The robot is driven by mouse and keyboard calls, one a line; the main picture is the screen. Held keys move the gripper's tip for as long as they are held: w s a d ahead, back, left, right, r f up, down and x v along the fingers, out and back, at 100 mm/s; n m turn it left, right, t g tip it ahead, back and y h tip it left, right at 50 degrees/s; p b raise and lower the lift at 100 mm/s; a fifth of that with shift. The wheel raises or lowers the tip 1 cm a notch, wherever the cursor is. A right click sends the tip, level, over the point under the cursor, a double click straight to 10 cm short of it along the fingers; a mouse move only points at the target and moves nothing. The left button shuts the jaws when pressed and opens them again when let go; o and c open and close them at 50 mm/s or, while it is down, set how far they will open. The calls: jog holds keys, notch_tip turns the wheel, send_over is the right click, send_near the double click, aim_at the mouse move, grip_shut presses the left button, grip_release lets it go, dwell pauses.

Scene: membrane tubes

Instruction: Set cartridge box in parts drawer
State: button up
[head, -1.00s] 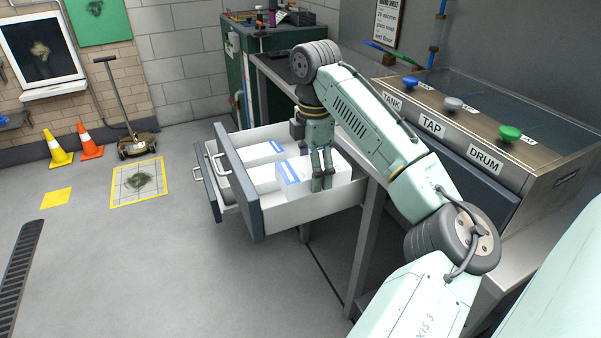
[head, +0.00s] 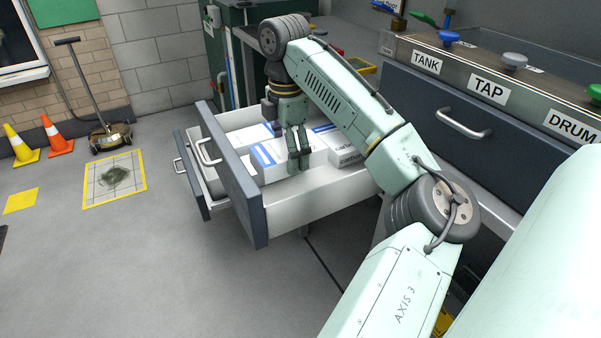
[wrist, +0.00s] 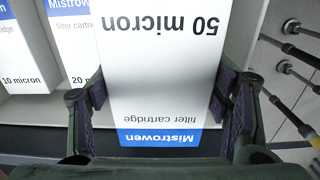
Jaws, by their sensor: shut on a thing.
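The open parts drawer (head: 305,197) has a dark front, white walls and several white boxes inside. My gripper (head: 299,163) points down into it, shut on a white cartridge box with a blue band (head: 270,164). In the wrist view the fingers (wrist: 160,110) press both sides of this box (wrist: 160,75), which reads "50 micron" and "Mistrowen". It lies level, with its blue end by the dark drawer front. Whether it touches the drawer floor is hidden. Boxes reading "20" (wrist: 75,35) and "10 micron" (wrist: 20,55) lie to its left.
A box with lettering (head: 345,150) shows right of my gripper in the head view. A counter with TANK, TAP and DRUM labels (head: 490,90) stands at right. Cones (head: 55,138) and a wheeled floor tool (head: 108,135) stand at left. The floor (head: 130,250) before the drawer is clear.

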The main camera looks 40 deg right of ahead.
aim_at(289, 195)
notch_tip(289, 195, down, 9)
jog(key=shift+f, duration=0.2)
dwell(0.3)
jog(key=shift+f, duration=0.1)
jog(key=o, duration=1.1)
notch_tip(289, 195, up, 12)
jog(key=shift+r+p, duration=0.1)
jog(key=shift+p, duration=0.2)
